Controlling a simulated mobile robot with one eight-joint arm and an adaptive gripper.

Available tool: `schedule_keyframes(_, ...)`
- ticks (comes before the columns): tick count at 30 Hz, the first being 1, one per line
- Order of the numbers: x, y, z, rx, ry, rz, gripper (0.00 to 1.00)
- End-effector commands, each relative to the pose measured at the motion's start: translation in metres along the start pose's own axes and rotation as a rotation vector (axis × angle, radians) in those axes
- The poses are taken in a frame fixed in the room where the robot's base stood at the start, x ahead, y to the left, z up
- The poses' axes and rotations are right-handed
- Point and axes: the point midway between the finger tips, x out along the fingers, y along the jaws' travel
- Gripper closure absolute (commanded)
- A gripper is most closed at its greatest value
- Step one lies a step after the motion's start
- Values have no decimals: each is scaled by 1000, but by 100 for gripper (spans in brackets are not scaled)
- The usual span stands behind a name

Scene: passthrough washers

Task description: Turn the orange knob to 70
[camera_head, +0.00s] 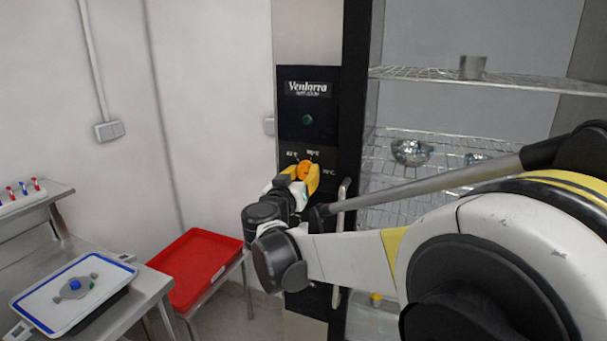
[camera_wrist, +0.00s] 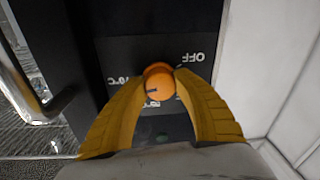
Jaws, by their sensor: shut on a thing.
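The orange knob (camera_head: 305,167) sits on the black panel of the tall cabinet, below a green button (camera_head: 307,119). My gripper (camera_head: 302,174) has its yellow fingers on either side of the knob. In the wrist view the fingers (camera_wrist: 160,78) are shut on the knob (camera_wrist: 158,84). A short dark mark on its face lies left of its centre, towards a partly covered label ending in "0°C" (camera_wrist: 122,80). The OFF label (camera_wrist: 190,58) is upside down at upper right. Another label below the knob is partly hidden by the gripper.
A cabinet handle (camera_head: 341,200) stands close to the right of my gripper. Wire shelves (camera_head: 430,75) with metal bowls (camera_head: 411,152) are further right. A red tray (camera_head: 195,268) and a metal table with a white tray (camera_head: 72,290) stand at left.

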Motion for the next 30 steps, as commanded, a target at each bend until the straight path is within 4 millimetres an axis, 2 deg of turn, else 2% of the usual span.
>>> schedule_keyframes(12,1,0,-3,180,17,5,96)
schedule_keyframes(29,1,0,-3,205,19,6,96)
schedule_keyframes(30,1,0,-3,204,19,6,54)
